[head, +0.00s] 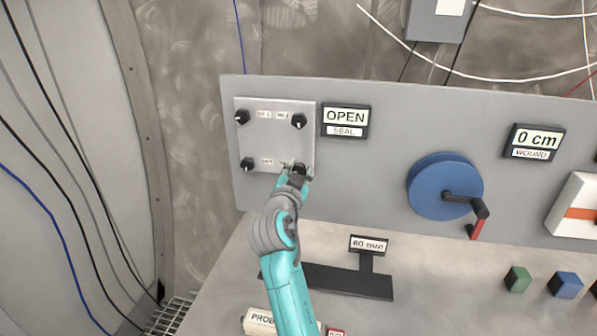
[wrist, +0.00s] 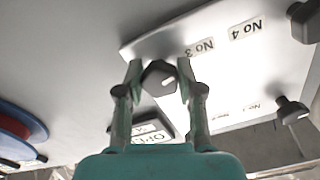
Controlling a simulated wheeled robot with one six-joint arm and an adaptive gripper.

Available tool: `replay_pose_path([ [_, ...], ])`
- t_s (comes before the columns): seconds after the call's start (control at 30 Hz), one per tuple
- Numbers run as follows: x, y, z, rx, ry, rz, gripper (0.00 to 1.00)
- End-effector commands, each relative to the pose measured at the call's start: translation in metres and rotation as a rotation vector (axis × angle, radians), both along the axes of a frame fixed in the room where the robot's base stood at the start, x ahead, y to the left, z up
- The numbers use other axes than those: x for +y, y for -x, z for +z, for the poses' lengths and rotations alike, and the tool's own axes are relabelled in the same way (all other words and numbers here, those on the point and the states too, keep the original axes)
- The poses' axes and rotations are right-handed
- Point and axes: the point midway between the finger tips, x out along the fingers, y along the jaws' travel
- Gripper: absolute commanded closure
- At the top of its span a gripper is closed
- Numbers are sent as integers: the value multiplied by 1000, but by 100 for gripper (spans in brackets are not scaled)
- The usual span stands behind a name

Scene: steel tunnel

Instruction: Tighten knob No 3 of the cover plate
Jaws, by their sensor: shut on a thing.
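The light cover plate (head: 274,140) is on the upright grey panel, with a black knob near each corner. My gripper (head: 297,178) is at its lower right corner, on knob No 3 (head: 301,169), which it partly hides. In the wrist view, my gripper (wrist: 160,80) has a finger on each side of the dark faceted knob No 3 (wrist: 159,79) and is shut on it. The "No 3" label is beside that knob. The other knobs are at upper left (head: 242,117), upper right (head: 298,121) and lower left (head: 247,164). The seal sign (head: 345,121) reads OPEN.
Right of the plate is a blue reel (head: 439,186) with a crank handle (head: 478,209). A sign (head: 535,140) reads "0 cm WOUND". Below are a dark stand with a small sign (head: 369,244), a green block (head: 518,279) and a blue block (head: 565,285).

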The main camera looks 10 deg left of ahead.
Motion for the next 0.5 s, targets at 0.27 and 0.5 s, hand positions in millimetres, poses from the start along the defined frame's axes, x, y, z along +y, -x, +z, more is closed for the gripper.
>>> replay_pose_path([
  [0.27,0,0,-1,-1,-67,0,98],
  [0.5,0,0,-1,-1,-78,0,98],
])
